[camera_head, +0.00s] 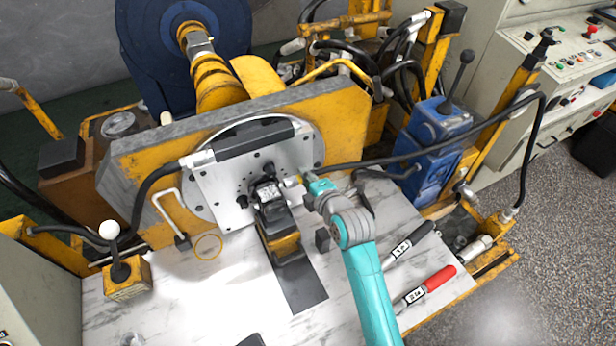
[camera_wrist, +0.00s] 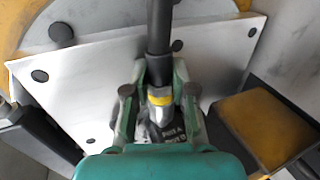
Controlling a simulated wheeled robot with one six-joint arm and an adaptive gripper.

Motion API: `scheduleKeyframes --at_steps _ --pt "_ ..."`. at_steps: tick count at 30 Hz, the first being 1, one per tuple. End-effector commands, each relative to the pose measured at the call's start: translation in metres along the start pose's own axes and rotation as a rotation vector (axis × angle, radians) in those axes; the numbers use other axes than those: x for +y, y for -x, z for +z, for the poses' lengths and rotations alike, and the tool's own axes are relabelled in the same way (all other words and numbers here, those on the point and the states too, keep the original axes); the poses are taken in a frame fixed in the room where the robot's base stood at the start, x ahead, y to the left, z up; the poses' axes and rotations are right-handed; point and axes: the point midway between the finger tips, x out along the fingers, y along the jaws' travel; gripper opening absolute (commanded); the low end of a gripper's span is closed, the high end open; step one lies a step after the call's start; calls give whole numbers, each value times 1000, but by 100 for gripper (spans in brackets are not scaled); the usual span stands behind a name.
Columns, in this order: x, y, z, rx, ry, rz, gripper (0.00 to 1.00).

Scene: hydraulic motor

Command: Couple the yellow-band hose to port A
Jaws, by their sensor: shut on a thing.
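In the wrist view my gripper (camera_wrist: 158,95) is shut around the hose end, whose yellow band (camera_wrist: 161,91) and metal tip (camera_wrist: 160,101) show between the fingers. The tip points at a dark motor block (camera_wrist: 172,132) with white lettering, partly readable and ending in A. In the head view this block (camera_head: 268,192) sits in front of the metal plate, just left of my gripper. The tip meets or nearly meets the block; I cannot tell whether it is seated.
A metal plate (camera_head: 215,195) stands behind the motor. A black block with yellow sides (camera_head: 283,248) stands below it. Two wrenches (camera_head: 425,288) lie on the marble table's right side. A yellow ring (camera_head: 208,247) lies at left. The table's front left (camera_head: 180,300) is largely clear.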

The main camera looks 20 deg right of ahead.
Motion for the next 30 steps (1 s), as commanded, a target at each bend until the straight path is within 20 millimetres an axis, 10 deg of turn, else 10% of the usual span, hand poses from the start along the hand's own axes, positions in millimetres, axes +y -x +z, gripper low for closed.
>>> scheduleKeyframes --at_steps 30 --pt "0 0 -8 1 0 1 0"
